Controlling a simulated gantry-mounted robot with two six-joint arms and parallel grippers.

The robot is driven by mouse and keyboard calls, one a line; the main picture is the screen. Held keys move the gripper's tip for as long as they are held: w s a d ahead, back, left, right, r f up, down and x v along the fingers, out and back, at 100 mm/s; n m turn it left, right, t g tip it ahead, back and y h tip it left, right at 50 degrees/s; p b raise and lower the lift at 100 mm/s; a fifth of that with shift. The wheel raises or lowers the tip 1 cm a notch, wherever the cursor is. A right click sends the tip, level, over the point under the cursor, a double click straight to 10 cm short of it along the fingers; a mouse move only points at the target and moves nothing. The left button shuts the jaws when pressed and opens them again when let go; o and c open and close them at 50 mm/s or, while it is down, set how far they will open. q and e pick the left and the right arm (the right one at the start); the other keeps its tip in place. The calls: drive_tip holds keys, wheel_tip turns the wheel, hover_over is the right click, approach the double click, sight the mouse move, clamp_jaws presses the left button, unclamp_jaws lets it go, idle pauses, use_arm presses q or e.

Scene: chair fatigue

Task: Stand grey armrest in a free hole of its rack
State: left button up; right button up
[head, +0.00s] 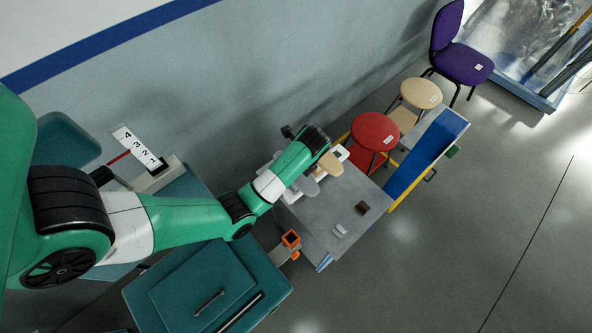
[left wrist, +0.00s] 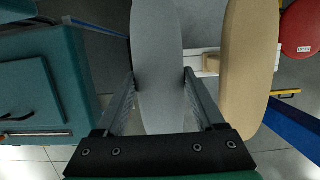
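The grey armrest (left wrist: 158,60) is a long flat piece with rounded ends, between the fingers of my left gripper (left wrist: 159,74). The fingertips meet its two long edges with no clear gap, so the gripper looks shut on it. In the head view a grey armrest (head: 306,186) shows just below my left wrist, which hides the fingers there. A beige armrest (left wrist: 250,60) stands to its right, apart from it. The white rack (left wrist: 207,62) shows partly behind the armrests. Its holes are hidden. My right gripper is not in view.
The grey table (head: 335,205) carries a small dark block (head: 362,208) and a light piece (head: 339,230). A red stool (head: 375,131) and a blue-topped surface (head: 412,165) lie to the right. A teal cabinet (head: 180,270) stands at the lower left. The table's front part is mostly clear.

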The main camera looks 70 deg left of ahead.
use_arm(q)
drive_tip(key=o, duration=0.3)
drive_tip(key=p+v, duration=1.1)
drive_tip(key=shift+w+r+p, duration=0.1)
drive_tip(key=shift+r+p, duration=0.2)
drive_tip(key=shift+r, duration=0.1)
